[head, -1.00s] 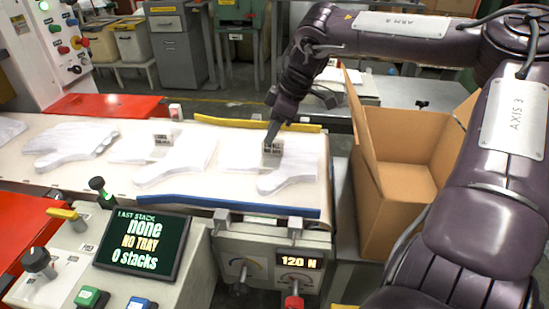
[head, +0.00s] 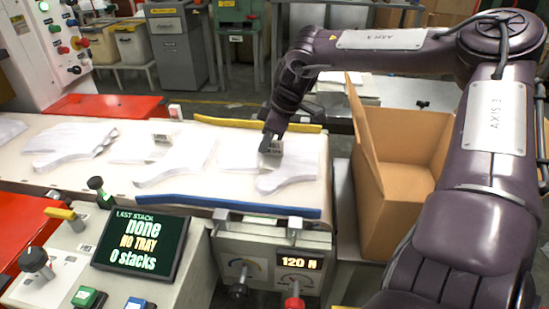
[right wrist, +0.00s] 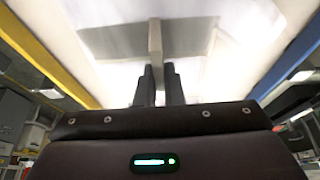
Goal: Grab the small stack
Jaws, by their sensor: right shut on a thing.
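A white glove-shaped stack (head: 290,177) lies at the right end of the pale belt, with a grey lettered block (head: 271,148) standing on it. The lettering is too blurred to read surely. My right gripper (head: 267,138) is down at this block, fingers pointing at the belt. In the right wrist view, its two dark fingers (right wrist: 160,84) are shut on the pale upright block (right wrist: 155,40). Two more white glove stacks lie on the belt, one in the middle (head: 175,165) with its own grey block (head: 162,139), one at the left (head: 70,142). My left gripper is not in view.
A blue rail (head: 225,204) edges the belt's near side, a yellow rail (head: 255,124) its far side. An open, empty-looking cardboard box (head: 400,180) stands right of the belt. A screen (head: 138,243) reads "LAST STACK none, NO TRAY, 0 stacks". The force display (head: 289,263) reads 120 N.

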